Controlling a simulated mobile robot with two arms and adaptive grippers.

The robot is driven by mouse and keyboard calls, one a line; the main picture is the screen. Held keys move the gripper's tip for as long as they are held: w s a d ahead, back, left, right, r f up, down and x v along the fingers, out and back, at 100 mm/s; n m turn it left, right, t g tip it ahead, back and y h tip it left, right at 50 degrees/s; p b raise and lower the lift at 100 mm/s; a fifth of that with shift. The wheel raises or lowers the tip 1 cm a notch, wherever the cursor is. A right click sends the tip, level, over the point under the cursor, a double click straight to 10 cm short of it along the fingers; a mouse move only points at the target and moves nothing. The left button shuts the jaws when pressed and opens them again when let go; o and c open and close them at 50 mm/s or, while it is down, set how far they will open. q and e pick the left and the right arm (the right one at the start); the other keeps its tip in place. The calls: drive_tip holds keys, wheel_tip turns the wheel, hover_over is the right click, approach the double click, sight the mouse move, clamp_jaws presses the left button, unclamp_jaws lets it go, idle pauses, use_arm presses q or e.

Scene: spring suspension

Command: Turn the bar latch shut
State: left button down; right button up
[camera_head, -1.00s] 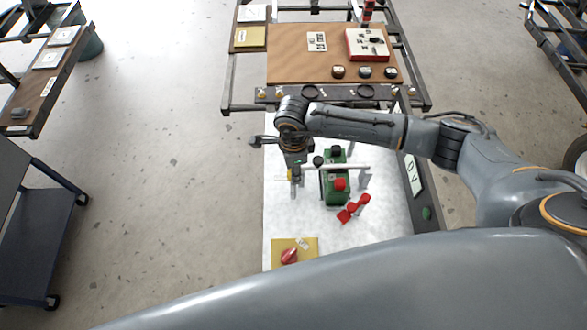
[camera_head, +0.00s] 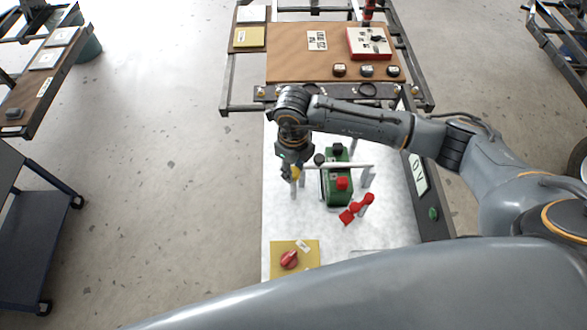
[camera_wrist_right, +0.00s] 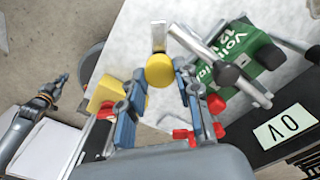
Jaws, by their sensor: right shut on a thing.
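The pale bar (camera_head: 335,165) lies across the green 12-volt battery (camera_head: 338,192) in the head view. A yellow round knob (camera_wrist_right: 159,71) is near the bar's left end in the head view. My right gripper (camera_head: 294,174) is at this knob, fingers pointing down. In the right wrist view, the fingers of my right gripper (camera_wrist_right: 161,83) are on either side of the knob, shut on it. The green battery (camera_wrist_right: 252,42) and silvery rods (camera_wrist_right: 195,46) show at upper right there. My left gripper (camera_wrist_right: 59,84) appears small at the left edge; its opening is unclear.
Red clamps (camera_head: 356,208) lie right of the battery's near end. A yellow plate (camera_head: 308,250) with a red knob (camera_head: 289,259) is nearer me. A brown board (camera_head: 290,65) holds a red-edged box (camera_head: 368,43). Bare white tabletop (camera_head: 300,222) lies between.

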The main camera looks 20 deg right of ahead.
drive_tip(key=m+b, duration=0.1)
drive_tip(key=m, duration=0.2)
drive_tip(key=shift+f+m, duration=0.1)
drive_tip(key=shift+m, duration=2)
drive_tip(key=o, duration=1.1)
drive_tip(key=shift+o, duration=0.2)
drive_tip(key=shift+r, duration=0.2)
drive_tip(key=shift+w+r, duration=0.1)
drive_tip(key=shift+r, duration=0.25)
wheel_tip(320, 180, up, 11)
